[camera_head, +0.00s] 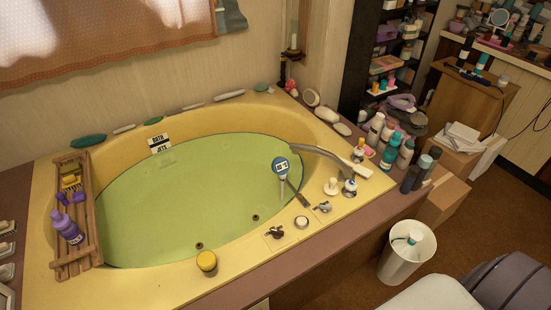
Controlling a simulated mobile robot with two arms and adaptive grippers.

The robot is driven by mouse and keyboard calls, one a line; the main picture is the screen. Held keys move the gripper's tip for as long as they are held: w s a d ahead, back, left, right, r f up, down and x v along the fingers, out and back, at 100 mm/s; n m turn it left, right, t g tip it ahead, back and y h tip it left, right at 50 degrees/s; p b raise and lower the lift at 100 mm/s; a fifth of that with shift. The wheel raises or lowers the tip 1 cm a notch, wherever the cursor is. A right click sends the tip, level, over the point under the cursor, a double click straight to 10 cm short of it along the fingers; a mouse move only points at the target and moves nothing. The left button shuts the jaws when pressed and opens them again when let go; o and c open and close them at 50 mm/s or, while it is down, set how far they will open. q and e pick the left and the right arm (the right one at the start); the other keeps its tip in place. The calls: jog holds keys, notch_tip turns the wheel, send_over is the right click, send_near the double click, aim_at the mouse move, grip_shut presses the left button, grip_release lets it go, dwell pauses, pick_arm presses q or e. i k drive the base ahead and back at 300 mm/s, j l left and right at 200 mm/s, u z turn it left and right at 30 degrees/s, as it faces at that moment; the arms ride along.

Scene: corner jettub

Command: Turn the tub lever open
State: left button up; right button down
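The yellow corner tub (130,290) fills the middle of the head view and holds green water (190,210). On its front right rim are small metal fittings: a handle (275,232), a round knob (301,221) and another handle (323,207). A long curved spout (325,154) reaches over the water from the right corner. I cannot tell for certain which fitting is the tub lever, or its position. Neither of my grippers is in view.
A wooden rack (77,245) with a purple bottle (66,227) lies across the tub's left end. A yellow round jar (206,261) sits on the front rim. Several bottles (389,150) crowd the right ledge. A white bin (405,258) stands on the brown floor at right.

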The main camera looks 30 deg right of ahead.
aim_at(325, 208)
jog(key=z, duration=1.3)
